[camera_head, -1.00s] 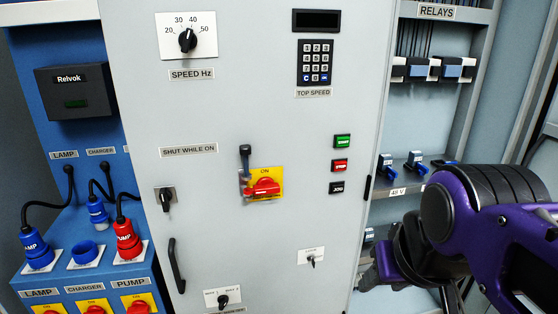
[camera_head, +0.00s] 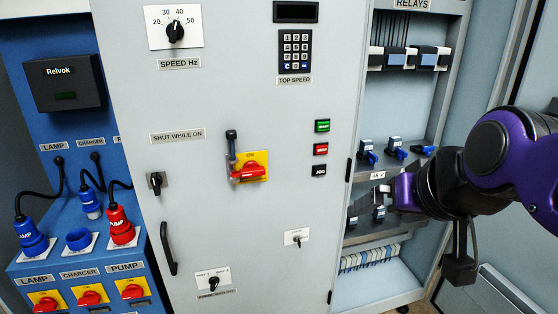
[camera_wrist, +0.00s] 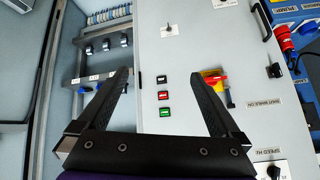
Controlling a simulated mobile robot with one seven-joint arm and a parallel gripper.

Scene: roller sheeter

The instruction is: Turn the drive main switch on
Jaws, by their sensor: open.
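The main switch is a red rotary handle (camera_head: 248,172) on a yellow plate marked ON, at the middle of the grey cabinet door. The handle lies roughly sideways. A slim grey bar with a dark knob (camera_head: 231,134) stands upright at the plate's left edge, overlapping the handle's left end. In the wrist view, the picture is turned over and the red handle (camera_wrist: 214,79) shows just beside the tip of the right finger. My gripper (camera_wrist: 160,78) is open and empty. In the head view my gripper (camera_head: 378,198) is right of the door, well apart from the switch.
Green, red and black buttons (camera_head: 320,149) sit on the door between the switch and my gripper. A door handle (camera_head: 168,248) and small knob (camera_head: 156,183) are at left. An open relay bay (camera_head: 400,100) lies behind my gripper. Plugs and red switches fill the blue panel.

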